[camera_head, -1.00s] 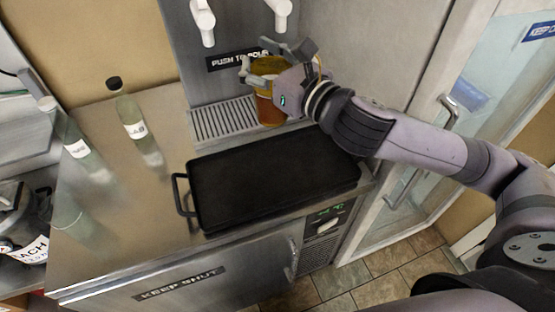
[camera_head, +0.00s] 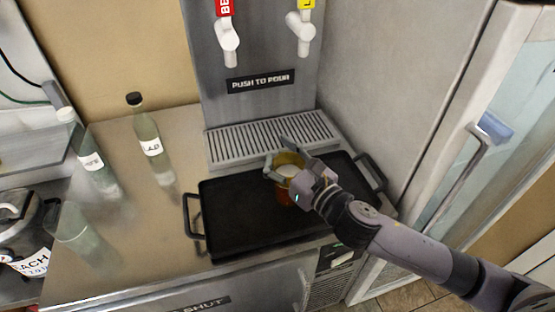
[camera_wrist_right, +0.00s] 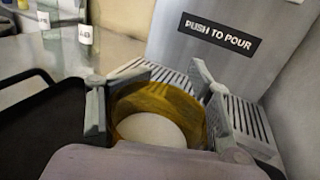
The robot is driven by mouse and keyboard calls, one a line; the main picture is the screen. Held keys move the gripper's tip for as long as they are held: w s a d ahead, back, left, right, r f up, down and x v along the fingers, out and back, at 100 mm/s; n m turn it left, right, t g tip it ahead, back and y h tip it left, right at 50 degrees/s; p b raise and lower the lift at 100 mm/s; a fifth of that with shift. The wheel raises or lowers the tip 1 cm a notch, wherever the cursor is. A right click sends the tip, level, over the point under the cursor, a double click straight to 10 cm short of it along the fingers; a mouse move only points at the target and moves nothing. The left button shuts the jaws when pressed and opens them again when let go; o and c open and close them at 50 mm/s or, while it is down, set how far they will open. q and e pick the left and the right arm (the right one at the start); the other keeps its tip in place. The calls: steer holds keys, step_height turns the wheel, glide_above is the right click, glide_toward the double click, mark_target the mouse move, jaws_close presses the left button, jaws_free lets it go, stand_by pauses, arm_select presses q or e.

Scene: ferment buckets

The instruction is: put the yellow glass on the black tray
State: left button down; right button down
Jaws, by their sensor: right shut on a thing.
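The yellow glass (camera_head: 284,194) is an amber, see-through cup, upright or nearly so, over the right half of the black tray (camera_head: 232,215). I cannot tell whether its base touches the tray. My right gripper (camera_head: 281,160) is shut on the glass, one finger on each side near the rim. In the right wrist view the glass (camera_wrist_right: 190,107) sits between both fingers, with a pale round area inside it. The tray is flat, with a handle at each end, and is otherwise empty. My left gripper is not in view.
Behind the tray stands a dispenser with a slotted drip grate (camera_head: 235,145) and two white taps (camera_head: 229,42). Clear bottles (camera_head: 148,140) and an upright clear glass (camera_head: 75,232) are on the counter at left. A fridge door (camera_head: 480,130) stands at right.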

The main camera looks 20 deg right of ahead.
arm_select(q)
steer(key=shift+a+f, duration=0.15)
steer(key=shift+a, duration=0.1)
arm_select(e)
steer(key=shift+f, duration=0.45)
steer(key=shift+f, duration=0.15)
steer(key=c, duration=0.5)
jaws_free()
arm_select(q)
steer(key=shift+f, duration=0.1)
arm_select(e)
steer(key=shift+s, duration=0.1)
arm_select(q)
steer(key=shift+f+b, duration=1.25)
steer(key=shift+b, duration=0.1)
arm_select(e)
steer(key=v, duration=1.2)
